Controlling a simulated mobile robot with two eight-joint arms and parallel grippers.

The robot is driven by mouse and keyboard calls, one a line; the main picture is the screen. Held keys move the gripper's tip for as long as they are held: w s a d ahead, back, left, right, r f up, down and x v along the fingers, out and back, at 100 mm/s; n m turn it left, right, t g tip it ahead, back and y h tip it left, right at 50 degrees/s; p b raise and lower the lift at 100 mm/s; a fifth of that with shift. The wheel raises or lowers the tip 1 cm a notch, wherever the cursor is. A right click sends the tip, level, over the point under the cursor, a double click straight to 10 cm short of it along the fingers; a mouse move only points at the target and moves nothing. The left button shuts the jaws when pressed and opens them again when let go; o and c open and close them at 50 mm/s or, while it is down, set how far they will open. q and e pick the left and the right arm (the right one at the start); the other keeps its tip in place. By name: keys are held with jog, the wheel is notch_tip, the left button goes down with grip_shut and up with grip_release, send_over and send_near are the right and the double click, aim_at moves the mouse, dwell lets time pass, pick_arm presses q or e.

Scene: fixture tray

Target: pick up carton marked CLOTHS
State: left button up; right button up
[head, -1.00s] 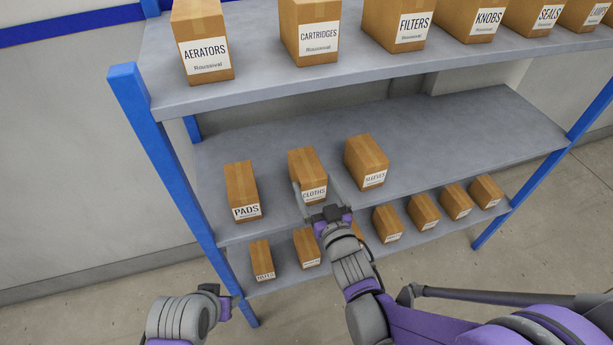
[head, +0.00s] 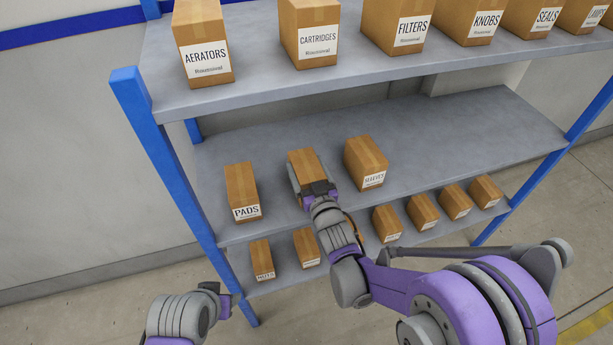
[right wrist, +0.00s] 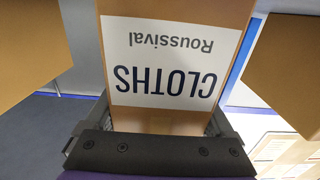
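The carton marked CLOTHS (head: 302,163) is a brown box with a white label. It stands on the middle shelf (head: 460,135), between the PADS carton (head: 240,185) and the SLEEVES carton (head: 366,158). My right gripper (head: 308,176) is at its front, with one finger along each side. In the right wrist view the CLOTHS label (right wrist: 170,62) appears upside down, close above the dark gripper palm. The fingers are set wide apart astride the carton; contact with its sides is not clear. My left gripper (head: 222,300) is low at the front left, its fingers unclear.
The top shelf (head: 300,85) holds a row of cartons, including AERATORS (head: 203,45). A lower shelf holds several small cartons (head: 423,211). A blue post (head: 165,165) stands at the left. The middle shelf is clear right of SLEEVES.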

jog(key=c, duration=1.3)
